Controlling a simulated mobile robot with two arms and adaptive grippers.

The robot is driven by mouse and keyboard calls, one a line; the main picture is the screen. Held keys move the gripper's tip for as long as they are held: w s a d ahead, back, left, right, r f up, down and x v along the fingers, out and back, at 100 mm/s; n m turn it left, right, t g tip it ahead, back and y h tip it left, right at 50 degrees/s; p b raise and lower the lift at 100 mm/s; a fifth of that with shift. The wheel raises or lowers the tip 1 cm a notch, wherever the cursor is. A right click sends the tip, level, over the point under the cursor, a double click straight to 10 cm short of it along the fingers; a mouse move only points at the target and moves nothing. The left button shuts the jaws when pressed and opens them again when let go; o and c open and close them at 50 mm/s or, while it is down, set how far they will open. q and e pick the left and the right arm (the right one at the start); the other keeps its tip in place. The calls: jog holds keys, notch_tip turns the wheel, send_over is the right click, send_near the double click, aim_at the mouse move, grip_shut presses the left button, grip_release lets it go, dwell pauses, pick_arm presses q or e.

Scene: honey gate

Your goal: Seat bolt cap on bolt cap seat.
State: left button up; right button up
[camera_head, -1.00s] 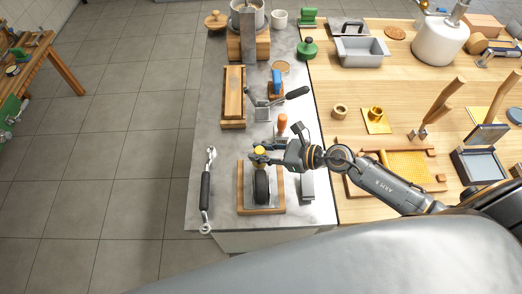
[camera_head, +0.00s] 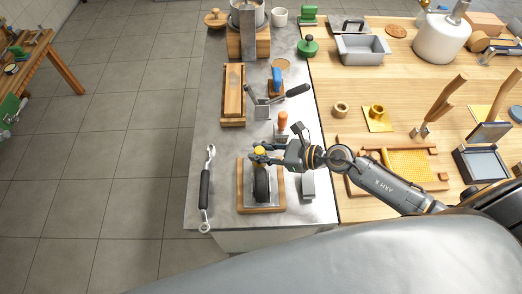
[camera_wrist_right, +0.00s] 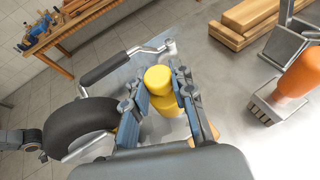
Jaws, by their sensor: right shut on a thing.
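A yellow bolt cap (camera_head: 260,150) is between the fingers of my right gripper (camera_head: 258,156). In the right wrist view the yellow cap (camera_wrist_right: 157,78) shows as a knob with a round top, and my right gripper (camera_wrist_right: 163,88) is shut on it from both sides. The gripper is over the far end of a wood-framed metal plate (camera_head: 245,206) that carries a black wheel (camera_head: 262,184). The bolt cap seat cannot be made out clearly; the fingers and cap cover the area below. Whether the cap touches anything beneath cannot be told. My left gripper is not in view.
A wrench-like tool with a black handle (camera_head: 205,190) lies left of the wood-framed plate. A grey block (camera_head: 308,184) stands to its right. An orange-handled brush (camera_head: 282,122) and a long wooden block (camera_head: 233,92) are farther back. The front counter edge is close.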

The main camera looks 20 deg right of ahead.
jog(key=shift+f+b, duration=0.9)
jog(key=shift+f, duration=0.15)
dwell(1.9)
jog(key=o, duration=0.8)
jog(key=shift+c, duration=0.2)
jog(key=shift+s+d+r, duration=0.1)
jog(key=shift+s+d, duration=0.05)
jog(key=shift+d, duration=0.1)
jog(key=shift+v, duration=1.55)
jog(key=shift+a, duration=0.1)
jog(key=o, duration=0.6)
